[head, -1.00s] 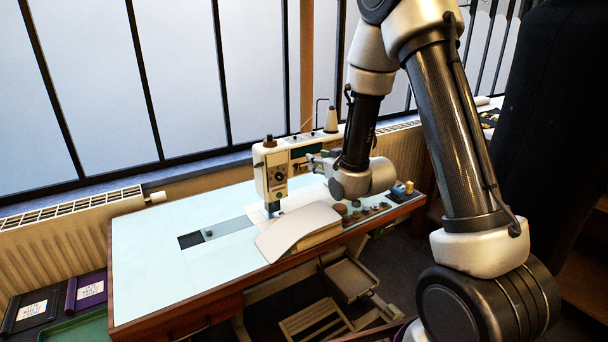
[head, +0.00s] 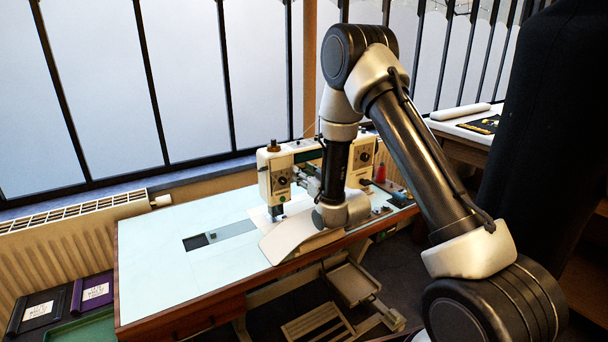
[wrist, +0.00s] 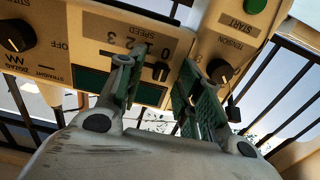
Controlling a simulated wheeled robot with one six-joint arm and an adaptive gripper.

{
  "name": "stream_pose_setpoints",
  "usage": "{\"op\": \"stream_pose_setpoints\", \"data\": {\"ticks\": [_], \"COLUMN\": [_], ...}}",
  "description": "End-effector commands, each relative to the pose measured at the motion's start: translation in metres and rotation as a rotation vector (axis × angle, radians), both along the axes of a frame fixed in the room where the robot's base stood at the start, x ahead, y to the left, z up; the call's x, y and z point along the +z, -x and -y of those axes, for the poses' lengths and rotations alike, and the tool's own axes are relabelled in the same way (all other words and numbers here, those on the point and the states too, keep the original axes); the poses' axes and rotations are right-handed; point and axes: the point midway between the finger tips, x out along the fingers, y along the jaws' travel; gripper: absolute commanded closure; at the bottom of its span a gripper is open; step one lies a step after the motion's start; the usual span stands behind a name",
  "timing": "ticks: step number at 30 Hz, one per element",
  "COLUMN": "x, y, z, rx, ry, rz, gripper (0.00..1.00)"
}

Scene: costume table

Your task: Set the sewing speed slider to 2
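The cream sewing machine (head: 276,180) stands on the pale worktable, seen in the head view. In the wrist view its speed panel (wrist: 128,25) fills the upper middle, tilted, with a row of numbers from 0 to 3 above a dark slot. The black slider knob (wrist: 160,72) is at the 0 end of that row. My gripper (wrist: 155,66) is open in front of the panel, one finger on each side of the knob. No contact with the knob can be made out. In the head view my gripper (head: 314,186) is small beside the machine.
A zigzag/straight dial (wrist: 15,37) is on the left, and a tension dial (wrist: 221,72) and green start button (wrist: 255,5) on the right. A red spool (head: 380,174) stands near the machine. The worktable (head: 160,250) is clear on the left.

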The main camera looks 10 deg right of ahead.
Motion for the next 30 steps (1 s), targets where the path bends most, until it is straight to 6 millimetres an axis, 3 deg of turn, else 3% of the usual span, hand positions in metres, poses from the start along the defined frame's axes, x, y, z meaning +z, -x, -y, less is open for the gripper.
{"op": "stream_pose_setpoints", "data": {"ticks": [7,13,20,30], "x": [0.0,0.0,0.0,0.0], "y": [-0.001,-0.001,-0.001,-0.013], "z": [0.0,0.0,0.001,0.039], "rx": [0.0,0.0,-0.001,-0.002], "ry": [0.0,0.0,0.0,0.0], "rz": [0.0,0.0,0.0,0.0], "gripper": [0.66,1.0,1.0,1.0]}}
